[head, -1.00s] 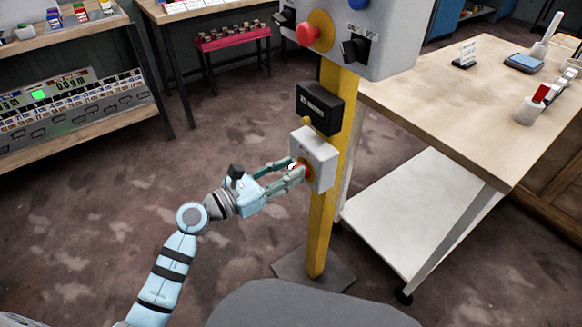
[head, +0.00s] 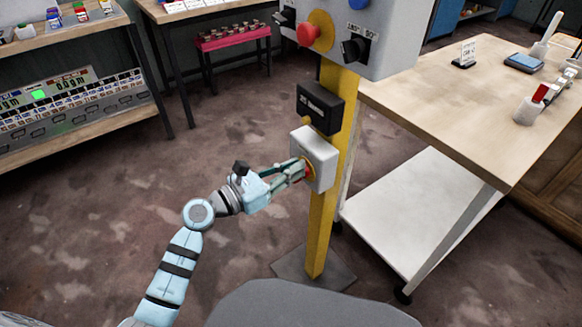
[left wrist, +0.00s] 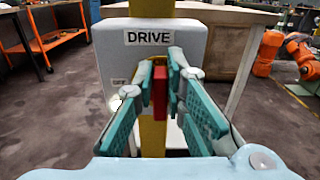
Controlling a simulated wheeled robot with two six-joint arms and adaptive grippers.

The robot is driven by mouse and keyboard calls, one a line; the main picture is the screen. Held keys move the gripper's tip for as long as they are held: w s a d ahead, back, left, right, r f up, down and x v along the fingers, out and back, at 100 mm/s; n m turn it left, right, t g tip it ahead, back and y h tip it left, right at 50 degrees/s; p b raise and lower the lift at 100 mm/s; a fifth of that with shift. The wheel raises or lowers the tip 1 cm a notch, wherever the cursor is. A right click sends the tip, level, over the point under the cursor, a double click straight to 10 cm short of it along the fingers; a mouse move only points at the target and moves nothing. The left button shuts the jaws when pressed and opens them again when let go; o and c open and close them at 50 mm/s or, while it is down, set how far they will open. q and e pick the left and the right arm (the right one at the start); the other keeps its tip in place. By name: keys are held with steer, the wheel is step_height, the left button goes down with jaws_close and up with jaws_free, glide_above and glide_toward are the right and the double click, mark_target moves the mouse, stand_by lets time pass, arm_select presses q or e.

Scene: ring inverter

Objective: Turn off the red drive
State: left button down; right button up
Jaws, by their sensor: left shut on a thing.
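The white drive box (head: 320,158) is mounted on the yellow post. In the left wrist view the box (left wrist: 200,50) carries a "DRIVE" label (left wrist: 149,37) and a smaller label at its left that seems to read "OFF" (left wrist: 118,82). A red switch handle (left wrist: 160,88) stands upright on a yellow plate on the box's face. My left gripper (head: 298,171) is at the box front, with its fingers on both sides of the red handle and shut on it. The fingers hide much of the handle in the head view. My right gripper is not in view.
A black box (head: 320,108) sits just above on the yellow post (head: 322,235). A grey control panel (head: 385,30) with a red button (head: 307,34) is higher up. A wooden workbench (head: 450,100) stands close at the right. The floor left of the post is clear.

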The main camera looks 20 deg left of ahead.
arm_select(q)
steer(key=shift+w+a+f+n+p, duration=0.4)
steer(key=shift+n+p, duration=1.25)
steer(key=shift+n, duration=1.3)
steer(key=shift+w+a+f+n+p, duration=0.15)
steer(key=shift+a+f+n+p, duration=0.25)
steer(key=shift+n+p, duration=1.85)
steer(key=shift+w+a+f+n+p, duration=0.3)
steer(key=shift+f+n+p, duration=0.5)
steer(key=shift+n, duration=2.8)
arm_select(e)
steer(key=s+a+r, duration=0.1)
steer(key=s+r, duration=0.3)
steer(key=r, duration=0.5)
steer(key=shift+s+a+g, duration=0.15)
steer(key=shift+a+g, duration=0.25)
arm_select(q)
steer(key=shift+r, duration=0.2)
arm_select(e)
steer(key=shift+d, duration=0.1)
arm_select(q)
steer(key=c, duration=1.6)
jaws_free()
steer(key=shift+c, duration=0.2)
